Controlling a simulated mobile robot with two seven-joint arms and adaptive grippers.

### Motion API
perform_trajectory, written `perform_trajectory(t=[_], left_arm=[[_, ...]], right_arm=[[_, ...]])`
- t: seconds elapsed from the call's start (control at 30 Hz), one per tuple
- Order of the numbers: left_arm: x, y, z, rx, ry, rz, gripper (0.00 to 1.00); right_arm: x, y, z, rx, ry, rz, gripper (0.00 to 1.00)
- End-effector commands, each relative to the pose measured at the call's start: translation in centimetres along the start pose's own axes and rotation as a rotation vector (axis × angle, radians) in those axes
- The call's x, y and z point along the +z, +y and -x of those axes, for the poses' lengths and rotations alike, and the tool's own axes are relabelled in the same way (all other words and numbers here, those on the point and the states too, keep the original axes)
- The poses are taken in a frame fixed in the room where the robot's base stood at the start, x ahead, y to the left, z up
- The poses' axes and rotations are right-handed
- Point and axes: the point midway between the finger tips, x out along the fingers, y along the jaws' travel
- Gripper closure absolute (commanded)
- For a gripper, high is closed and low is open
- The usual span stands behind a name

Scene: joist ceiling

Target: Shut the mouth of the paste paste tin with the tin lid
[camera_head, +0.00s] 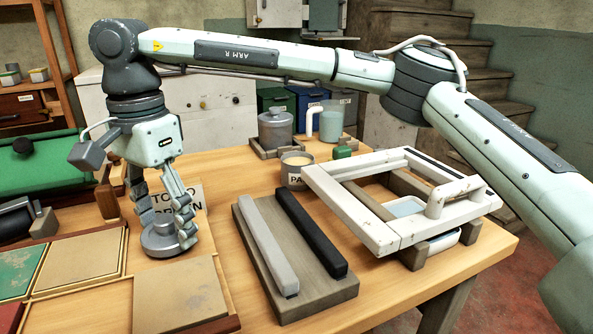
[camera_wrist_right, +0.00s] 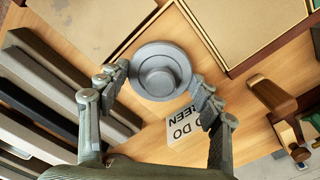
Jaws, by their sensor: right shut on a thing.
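The paste tin (camera_head: 296,172) is a small grey tin with a label that partly reads "PA". It stands upright on the wooden table, its mouth open and pale paste showing inside. The tin lid is a round grey disc with a raised knob (camera_head: 163,240); it also shows in the wrist view (camera_wrist_right: 160,72). My right gripper (camera_head: 166,224) points down and is shut on the lid, with a finger at each side. The lid is level, low over the table or on it; I cannot tell which. The lid is left of the tin and apart from it. My left gripper is not in view.
A grey block with a light and a dark bar (camera_head: 310,232) lies between lid and tin. A white frame (camera_head: 350,212) on wooden supports stands right of the tin. A lidded pot (camera_head: 275,130) and a jug (camera_head: 331,122) are behind. Framed boards (camera_head: 80,262) lie left.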

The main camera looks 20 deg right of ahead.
Motion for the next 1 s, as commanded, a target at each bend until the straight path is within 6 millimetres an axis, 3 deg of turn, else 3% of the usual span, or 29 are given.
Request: perform_trajectory(t=[0.5, 1.0], left_arm=[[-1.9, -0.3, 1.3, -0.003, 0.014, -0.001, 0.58], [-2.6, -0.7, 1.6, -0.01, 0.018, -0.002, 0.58]], right_arm=[[0.0, 0.0, 2.8, -0.001, 0.0, 0.001, 0.7], [0.0, 0.0, 3.7, -0.001, 0.0, 0.001, 0.7]])
